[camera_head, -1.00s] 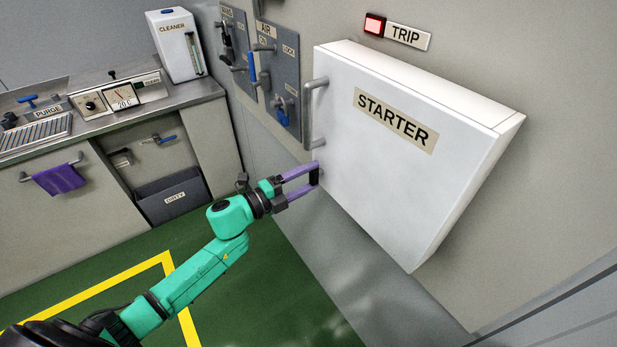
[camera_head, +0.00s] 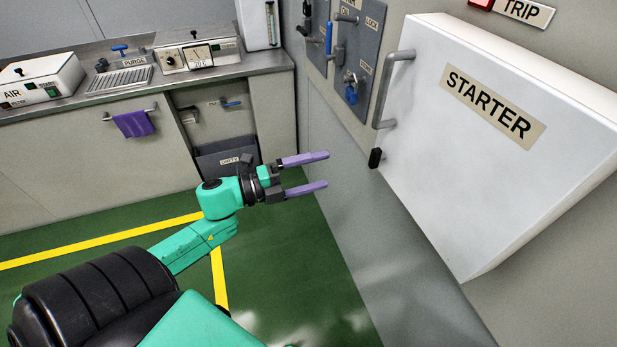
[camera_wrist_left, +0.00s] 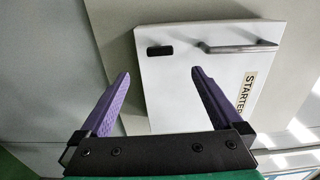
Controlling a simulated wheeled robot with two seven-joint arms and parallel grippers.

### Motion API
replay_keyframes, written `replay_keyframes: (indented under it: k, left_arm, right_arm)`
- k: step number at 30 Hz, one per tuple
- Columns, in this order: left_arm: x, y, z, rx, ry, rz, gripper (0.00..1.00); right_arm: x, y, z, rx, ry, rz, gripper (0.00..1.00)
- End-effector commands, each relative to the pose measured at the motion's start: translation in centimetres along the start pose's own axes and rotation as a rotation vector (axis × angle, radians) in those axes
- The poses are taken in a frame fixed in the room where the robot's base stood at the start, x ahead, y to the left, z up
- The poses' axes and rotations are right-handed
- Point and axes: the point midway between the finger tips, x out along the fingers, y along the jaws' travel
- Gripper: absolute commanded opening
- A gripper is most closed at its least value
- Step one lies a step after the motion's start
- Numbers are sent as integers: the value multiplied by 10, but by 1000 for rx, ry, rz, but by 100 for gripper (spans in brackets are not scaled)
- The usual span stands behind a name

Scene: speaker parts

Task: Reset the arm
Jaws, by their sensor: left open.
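My left gripper (camera_head: 326,171) reaches in from the left on a green arm, its two purple fingers spread apart with nothing between them. It hangs in free air left of the white STARTER box (camera_head: 480,150) on the wall. The box door is shut, with a grey bar handle (camera_head: 390,90) and a small black latch (camera_head: 375,158) below it. In the left wrist view the open fingers (camera_wrist_left: 158,80) point toward the box, with the black latch (camera_wrist_left: 160,51) ahead of them, apart. My right gripper is in no view.
A counter (camera_head: 200,78) with instruments runs along the back left. A purple cloth (camera_head: 133,123) hangs on its rail, and a DIRTY bin (camera_head: 228,160) sits below. The green floor in front is clear.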

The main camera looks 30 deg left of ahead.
Motion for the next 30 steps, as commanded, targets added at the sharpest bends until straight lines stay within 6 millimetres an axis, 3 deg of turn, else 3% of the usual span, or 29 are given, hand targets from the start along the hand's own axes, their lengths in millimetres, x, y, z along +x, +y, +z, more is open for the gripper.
replay_keyframes:
  k: [5, 19, 22, 23, 26, 27, 30]
  left_arm:
    - [-18, 0, 0, 0, -1, 1, 100]
    - [-18, 0, 0, -1, -1, 0, 100]
    - [-22, 11, 11, -37, -42, 10, 100]
    - [-25, 20, 20, -65, -73, 17, 100]
    - [-44, 72, 59, -221, -242, 60, 100]
    - [-57, 102, 75, -307, -330, 84, 100]
    - [-93, 188, 100, -533, -548, 152, 100]
  right_arm:
    - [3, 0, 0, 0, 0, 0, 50]
    - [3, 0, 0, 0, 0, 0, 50]
    - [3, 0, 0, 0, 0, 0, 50]
    - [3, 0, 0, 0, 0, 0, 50]
    - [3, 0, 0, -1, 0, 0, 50]
    - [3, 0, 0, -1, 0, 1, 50]
    - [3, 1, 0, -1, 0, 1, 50]
